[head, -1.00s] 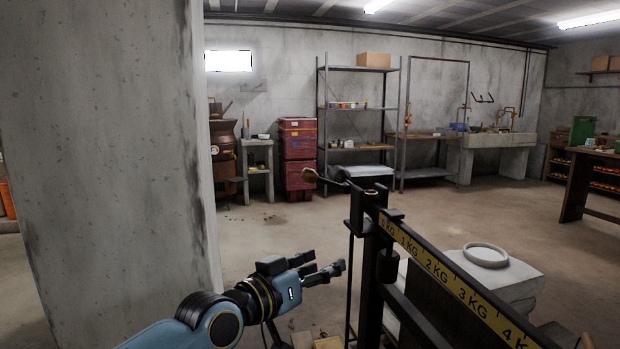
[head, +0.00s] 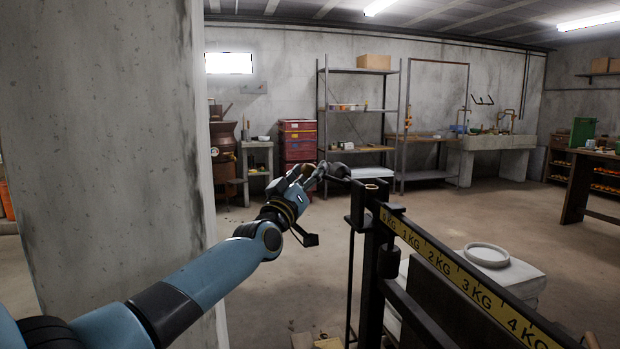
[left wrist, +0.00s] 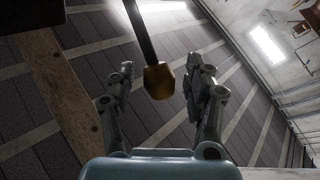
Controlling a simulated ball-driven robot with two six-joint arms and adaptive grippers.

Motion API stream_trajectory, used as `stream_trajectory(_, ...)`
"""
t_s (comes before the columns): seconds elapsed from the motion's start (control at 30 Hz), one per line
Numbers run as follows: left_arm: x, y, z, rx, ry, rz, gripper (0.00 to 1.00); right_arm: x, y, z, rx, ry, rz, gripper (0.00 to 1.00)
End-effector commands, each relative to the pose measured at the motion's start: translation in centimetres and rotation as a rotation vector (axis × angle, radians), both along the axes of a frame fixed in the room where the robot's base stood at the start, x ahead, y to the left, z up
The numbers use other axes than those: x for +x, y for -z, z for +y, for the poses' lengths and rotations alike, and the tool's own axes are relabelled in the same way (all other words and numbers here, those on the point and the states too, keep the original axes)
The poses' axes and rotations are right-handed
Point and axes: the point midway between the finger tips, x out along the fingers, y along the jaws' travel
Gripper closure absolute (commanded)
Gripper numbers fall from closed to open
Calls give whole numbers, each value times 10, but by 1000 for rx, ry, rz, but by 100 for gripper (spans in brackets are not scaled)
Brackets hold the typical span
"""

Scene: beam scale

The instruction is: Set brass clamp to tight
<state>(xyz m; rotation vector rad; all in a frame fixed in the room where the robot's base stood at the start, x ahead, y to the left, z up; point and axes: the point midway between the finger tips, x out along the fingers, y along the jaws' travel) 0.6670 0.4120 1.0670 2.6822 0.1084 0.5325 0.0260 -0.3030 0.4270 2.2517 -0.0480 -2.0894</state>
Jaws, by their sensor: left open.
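The brass clamp appears to be the brass-coloured knob (left wrist: 158,82) on the end of a dark rod (left wrist: 140,30). In the left wrist view it lies between the two spread fingers, with gaps at its sides. My left gripper (head: 316,171) is open at the rod's end, left of the scale's post, and hides the knob in the head view. The black beam scale (head: 366,225) stands at the right with a yellow kilogram strip (head: 440,262). My right gripper is not in view.
A concrete pillar (head: 105,150) stands close at the left beside my left arm. A pale round dish (head: 487,254) sits on a white block behind the beam. Red crates (head: 298,142) and shelves (head: 358,108) stand at the far wall. The floor between is mostly clear.

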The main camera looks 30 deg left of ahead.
Motion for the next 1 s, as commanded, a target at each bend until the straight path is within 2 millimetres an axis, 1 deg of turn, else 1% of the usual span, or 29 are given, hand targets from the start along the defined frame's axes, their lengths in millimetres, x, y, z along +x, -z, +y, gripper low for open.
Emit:
stream_trajectory(0.1,6,-2,1,-1,0,0,48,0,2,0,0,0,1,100)
stream_trajectory(0.33,6,-3,1,-1,0,0,48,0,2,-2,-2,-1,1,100)
stream_trajectory(0.37,6,-3,1,-1,0,0,49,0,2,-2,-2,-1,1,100)
stream_trajectory(0.73,6,-3,1,0,0,0,98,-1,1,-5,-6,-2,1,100)
stream_trajectory(0.77,6,-3,1,0,0,0,100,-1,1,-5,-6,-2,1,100)
stream_trajectory(1.0,6,-2,1,1,0,1,100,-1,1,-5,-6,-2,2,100)
